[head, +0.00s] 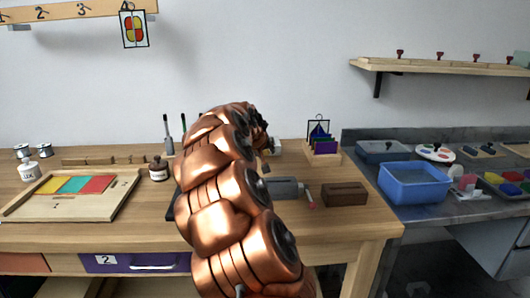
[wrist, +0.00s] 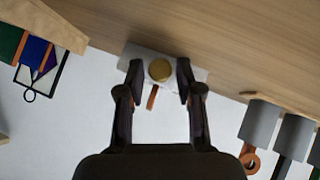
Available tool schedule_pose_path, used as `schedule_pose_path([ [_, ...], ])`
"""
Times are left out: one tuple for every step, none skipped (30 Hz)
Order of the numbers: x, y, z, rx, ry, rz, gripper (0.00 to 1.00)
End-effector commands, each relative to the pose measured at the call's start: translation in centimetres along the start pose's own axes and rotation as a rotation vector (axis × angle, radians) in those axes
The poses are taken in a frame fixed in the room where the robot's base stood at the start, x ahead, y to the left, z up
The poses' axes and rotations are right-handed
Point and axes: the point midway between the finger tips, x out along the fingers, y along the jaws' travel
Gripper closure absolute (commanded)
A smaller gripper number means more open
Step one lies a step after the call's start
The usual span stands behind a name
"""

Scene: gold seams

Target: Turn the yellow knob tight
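The yellow knob (wrist: 160,70) shows in the wrist view as a round, dull gold disc in front of a pale grey piece (wrist: 201,74). A short orange-brown strip (wrist: 152,97) shows just below the knob. My gripper (wrist: 160,78) is open, with one dark finger on each side of the knob and a visible gap on both sides. I cannot tell how far the fingertips reach along the knob's depth. In the head view my copper arm hides the knob and most of the gripper.
A blue tub (head: 414,184) stands on the right counter. Grey cylinders (wrist: 259,123) show in the wrist view.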

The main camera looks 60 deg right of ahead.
Motion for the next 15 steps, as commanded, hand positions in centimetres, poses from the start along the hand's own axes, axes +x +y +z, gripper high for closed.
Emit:
schedule_pose_path([
  [0.01,0.01,-0.01,0.0,0.0,0.0,0.65],
  [0.0,0.01,0.0,0.0,0.0,0.0,0.65],
  [0.0,0.01,0.0,0.0,0.0,0.0,0.65],
  [-0.01,0.01,-0.01,0.0,0.0,0.0,0.65],
  [-0.01,0.01,0.0,0.0,0.0,0.0,0.65],
  [-0.01,0.01,-0.01,0.0,0.0,0.0,0.67],
  [-0.02,0.01,-0.01,0.0,0.0,0.0,0.7],
  [-0.01,0.01,0.0,0.0,0.0,0.0,0.73],
  [-0.02,0.01,0.0,0.0,0.0,0.0,0.77],
  [-0.02,0.01,-0.01,0.0,0.0,0.0,0.8],
  [-0.02,0.01,-0.01,0.0,0.0,0.0,0.83],
  [-0.02,0.01,0.0,0.0,0.0,0.0,0.88],
  [-0.02,0.01,0.0,0.0,0.0,0.0,0.91],
  [-0.02,0.02,0.0,0.0,0.0,0.0,0.94],
  [-0.02,0.02,0.0,0.0,0.0,0.0,0.98],
])
